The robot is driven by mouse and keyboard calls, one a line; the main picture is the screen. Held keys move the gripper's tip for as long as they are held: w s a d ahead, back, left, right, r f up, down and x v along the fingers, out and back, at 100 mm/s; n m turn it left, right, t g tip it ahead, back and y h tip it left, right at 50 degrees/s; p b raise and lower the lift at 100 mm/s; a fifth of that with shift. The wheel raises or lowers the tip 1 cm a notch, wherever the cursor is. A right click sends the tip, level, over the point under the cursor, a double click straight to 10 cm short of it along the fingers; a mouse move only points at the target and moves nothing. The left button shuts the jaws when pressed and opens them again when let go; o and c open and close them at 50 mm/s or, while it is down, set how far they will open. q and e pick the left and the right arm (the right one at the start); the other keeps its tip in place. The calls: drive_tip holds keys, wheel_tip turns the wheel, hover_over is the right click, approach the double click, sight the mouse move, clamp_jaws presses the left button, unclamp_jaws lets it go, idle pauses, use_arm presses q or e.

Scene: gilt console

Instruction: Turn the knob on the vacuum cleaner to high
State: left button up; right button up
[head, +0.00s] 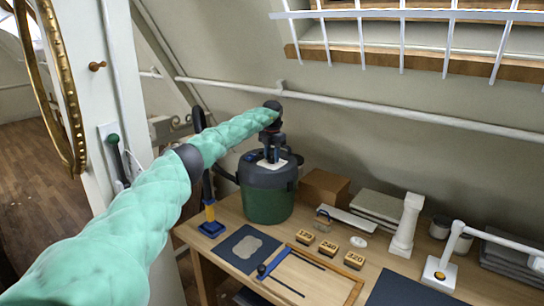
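The vacuum cleaner (267,203) is a green canister with a dark grey top, standing upright at the back left of the wooden workbench. A pale plate (264,164) shows on its top. My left arm reaches in from the left, and my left gripper (272,157) points down just over this plate. Its dark fingers are small here, and I cannot tell whether they are open or shut, or whether they touch anything. The knob cannot be made out; the gripper covers that spot. My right gripper is not in view.
Several numbered wooden blocks (328,248), a wooden frame (325,284) and a white baluster (406,226) are on the workbench (222,262). A cardboard-brown box (324,187) stands right of the vacuum. A white lamp (440,270) is at right. A white pipe (370,110) runs along the wall behind.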

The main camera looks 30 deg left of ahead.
use_arm(q)
drive_tip(key=c, duration=0.3)
drive_tip(key=shift+c, duration=0.2)
